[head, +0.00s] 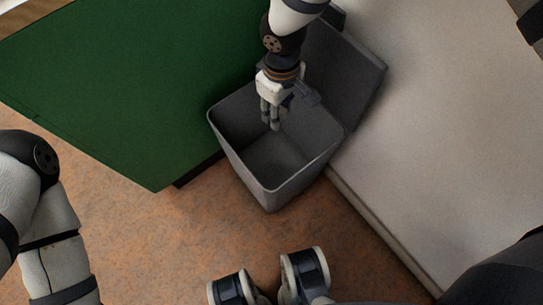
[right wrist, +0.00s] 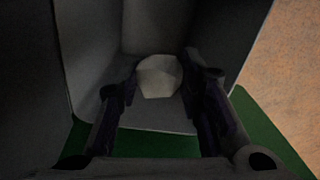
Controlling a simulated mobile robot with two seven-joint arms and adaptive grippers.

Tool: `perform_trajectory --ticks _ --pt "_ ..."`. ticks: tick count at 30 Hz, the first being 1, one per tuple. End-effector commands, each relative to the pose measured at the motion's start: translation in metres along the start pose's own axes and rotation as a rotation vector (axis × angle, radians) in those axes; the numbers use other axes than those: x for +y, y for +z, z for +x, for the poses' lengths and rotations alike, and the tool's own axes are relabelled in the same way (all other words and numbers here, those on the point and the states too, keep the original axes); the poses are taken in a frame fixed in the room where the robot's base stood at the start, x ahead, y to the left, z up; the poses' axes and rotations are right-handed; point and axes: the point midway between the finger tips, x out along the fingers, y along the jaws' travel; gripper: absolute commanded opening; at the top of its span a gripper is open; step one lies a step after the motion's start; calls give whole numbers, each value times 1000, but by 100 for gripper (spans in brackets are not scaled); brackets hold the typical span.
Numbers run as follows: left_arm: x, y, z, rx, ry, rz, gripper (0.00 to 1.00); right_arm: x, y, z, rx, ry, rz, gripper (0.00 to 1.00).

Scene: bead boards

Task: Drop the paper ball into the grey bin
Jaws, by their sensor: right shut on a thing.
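The grey bin (head: 297,183) stands open in the head view, with its dark lid (head: 345,65) tipped back behind it. My right gripper (head: 270,124) reaches down over the bin's mouth, with its fingers pointing into the opening. In the right wrist view, the pale paper ball (right wrist: 159,76) is held between the fingertips, and the bin's grey walls (right wrist: 88,45) surround the view beyond it. I cannot make out the ball in the head view. My left arm shows at the lower left, but its gripper is out of the picture.
A green panel (head: 120,90) lies to the left of the bin, and a pale surface (head: 440,130) to the right. The brown speckled floor (head: 170,235) is open in front of the bin.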

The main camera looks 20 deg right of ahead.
Motion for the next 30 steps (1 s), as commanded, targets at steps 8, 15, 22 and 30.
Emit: perform_trajectory --ticks 8,15,22,30 --pt "0 -7 29 -37 -1 0 95 -1 2 40 -7 -4 -1 25" --pt "0 -11 43 -55 -1 0 95 -1 2 58 -2 -2 0 25" --pt "0 -10 41 -53 -1 0 95 0 1 55 0 -1 0 47" --pt "0 -10 41 -53 -1 0 95 -1 2 55 -1 -2 0 57"
